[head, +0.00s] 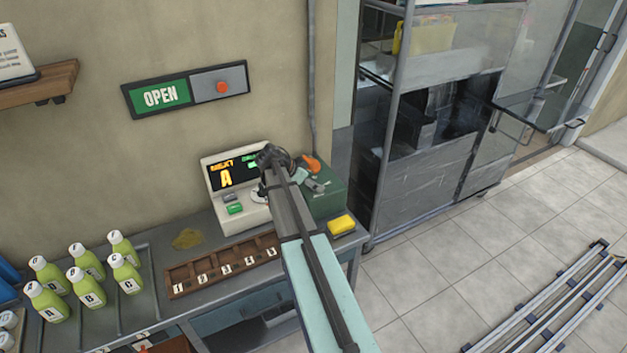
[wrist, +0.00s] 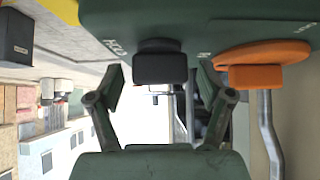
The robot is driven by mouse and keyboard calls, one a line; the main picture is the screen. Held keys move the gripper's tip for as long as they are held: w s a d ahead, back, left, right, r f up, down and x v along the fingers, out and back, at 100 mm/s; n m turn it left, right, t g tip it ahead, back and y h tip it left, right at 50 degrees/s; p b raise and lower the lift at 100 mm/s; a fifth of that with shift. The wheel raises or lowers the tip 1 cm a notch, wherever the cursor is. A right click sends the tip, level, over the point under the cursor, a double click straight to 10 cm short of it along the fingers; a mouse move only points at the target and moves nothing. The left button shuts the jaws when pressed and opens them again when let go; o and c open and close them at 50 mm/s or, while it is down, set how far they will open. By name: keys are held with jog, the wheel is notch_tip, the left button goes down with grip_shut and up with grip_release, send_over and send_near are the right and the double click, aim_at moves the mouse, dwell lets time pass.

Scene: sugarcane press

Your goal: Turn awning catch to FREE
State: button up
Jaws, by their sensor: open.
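A dark green box (head: 325,200) stands at the right end of the counter; it also fills the top of the wrist view (wrist: 200,22). A dark, block-shaped catch (wrist: 160,68) sticks out of it, with white lettering on both sides, too partial to read surely. My gripper (wrist: 160,88) is open, with one finger on each side of the catch and clear gaps between. I see no contact. In the head view my gripper (head: 275,158) is at the box's left, and my arm hides part of the box.
An orange knob (wrist: 262,66) sits on the box right of my right finger; it shows in the head view too (head: 312,163). A display console (head: 237,175) stands left of the box. A yellow block (head: 341,225) lies in front. Green bottles (head: 88,262) stand at left.

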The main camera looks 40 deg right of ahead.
jog(key=c, duration=1.2)
jog(key=shift+o, duration=0.2)
